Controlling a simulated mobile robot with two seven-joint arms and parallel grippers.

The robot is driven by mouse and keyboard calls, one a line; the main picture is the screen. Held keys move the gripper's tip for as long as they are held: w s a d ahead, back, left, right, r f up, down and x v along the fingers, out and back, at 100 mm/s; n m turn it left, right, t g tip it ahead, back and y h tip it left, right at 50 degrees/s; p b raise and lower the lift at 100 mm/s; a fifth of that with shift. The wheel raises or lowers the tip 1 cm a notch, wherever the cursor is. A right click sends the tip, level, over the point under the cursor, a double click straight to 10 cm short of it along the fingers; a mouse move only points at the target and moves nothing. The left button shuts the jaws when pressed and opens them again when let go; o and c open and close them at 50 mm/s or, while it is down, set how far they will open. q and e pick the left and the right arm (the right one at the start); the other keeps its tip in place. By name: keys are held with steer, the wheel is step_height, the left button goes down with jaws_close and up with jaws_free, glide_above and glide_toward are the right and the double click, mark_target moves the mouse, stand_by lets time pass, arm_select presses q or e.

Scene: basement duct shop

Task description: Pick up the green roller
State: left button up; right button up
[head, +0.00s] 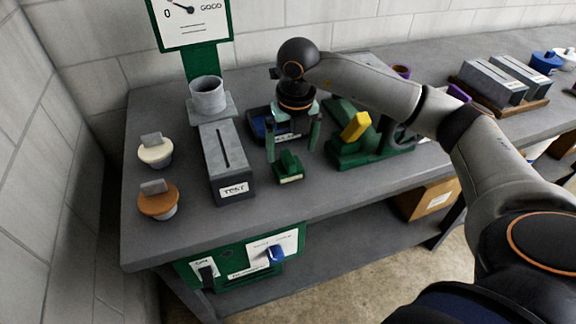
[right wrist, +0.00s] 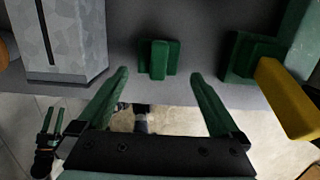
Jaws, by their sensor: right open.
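The small green block-shaped piece with an upright ridge, which I take for the green roller, (head: 289,167) stands on the grey bench behind a small white label. My right gripper (head: 293,138) is above and just behind it, pointing down, open and empty. In the right wrist view the green piece (right wrist: 158,59) lies beyond the fingertips, between the lines of the two green fingers (right wrist: 160,75), not touching them. A small gripper shape, apparently my left (right wrist: 51,120), shows at the lower left of that view, too small to judge. It is not in the head view.
A grey slotted box marked TEST (head: 226,172) stands close on the left. A green fixture with a yellow bar (head: 355,126) stands close on the right. A blue tray (head: 257,122) is behind. Orange (head: 158,203) and cream (head: 155,152) lidded pieces stand farther left.

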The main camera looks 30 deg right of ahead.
mark_target(288, 156)
steer(key=f, duration=0.2)
steer(key=w+f, duration=0.1)
steer(key=f, duration=0.2)
steer(key=shift+w+p, duration=0.2)
steer(key=shift+p, duration=0.2)
steer(key=shift+c, duration=0.2)
steer(key=shift+r, duration=0.1)
steer(key=c, duration=1.2)
